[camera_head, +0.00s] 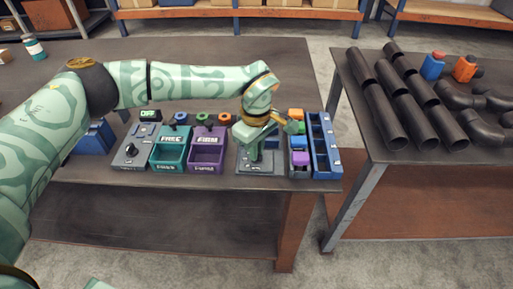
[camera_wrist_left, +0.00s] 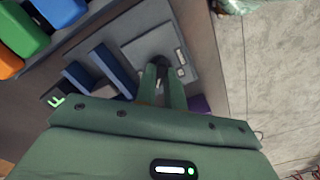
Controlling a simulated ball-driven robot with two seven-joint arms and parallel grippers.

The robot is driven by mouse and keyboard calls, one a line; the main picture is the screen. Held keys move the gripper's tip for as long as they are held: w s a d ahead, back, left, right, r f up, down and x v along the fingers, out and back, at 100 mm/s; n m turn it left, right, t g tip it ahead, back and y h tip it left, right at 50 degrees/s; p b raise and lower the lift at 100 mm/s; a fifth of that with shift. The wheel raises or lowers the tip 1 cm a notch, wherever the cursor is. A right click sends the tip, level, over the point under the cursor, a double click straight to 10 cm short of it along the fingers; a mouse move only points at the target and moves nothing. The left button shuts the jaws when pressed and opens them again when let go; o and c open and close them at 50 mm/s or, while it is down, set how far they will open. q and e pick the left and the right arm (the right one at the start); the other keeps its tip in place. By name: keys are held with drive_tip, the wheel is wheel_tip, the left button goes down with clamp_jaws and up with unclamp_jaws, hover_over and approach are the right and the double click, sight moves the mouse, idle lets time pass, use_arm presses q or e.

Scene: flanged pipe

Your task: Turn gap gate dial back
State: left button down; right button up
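The gap gate, a grey unit (camera_head: 258,168) with a flat plate, stands near the table's front edge, right of the purple bin. In the head view my left gripper (camera_head: 262,145) is over the unit. My right gripper is not in view.
A blue rack (camera_head: 325,150) stands close on the right. Dark pipes (camera_head: 385,115) lie on another table.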

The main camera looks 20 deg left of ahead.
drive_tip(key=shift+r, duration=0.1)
use_arm(q)
drive_tip(key=shift+r+n+p, duration=0.15)
drive_tip(key=shift+n+p, duration=0.45)
drive_tip(key=shift+p, duration=0.05)
drive_tip(key=shift+r+n+p, duration=0.1)
drive_tip(key=shift+n+p, duration=0.85)
drive_tip(key=shift+n, duration=0.25)
drive_tip(key=n+p, duration=0.2)
drive_tip(key=n, duration=0.2)
drive_tip(key=shift+p, duration=0.4)
drive_tip(key=shift+n+p, duration=0.65)
drive_tip(key=shift+n, duration=0.45)
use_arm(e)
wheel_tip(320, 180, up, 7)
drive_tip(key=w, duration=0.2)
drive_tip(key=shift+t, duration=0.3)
use_arm(q)
drive_tip(key=shift+f, duration=0.2)
drive_tip(key=c, duration=1.5)
unclamp_jaws()
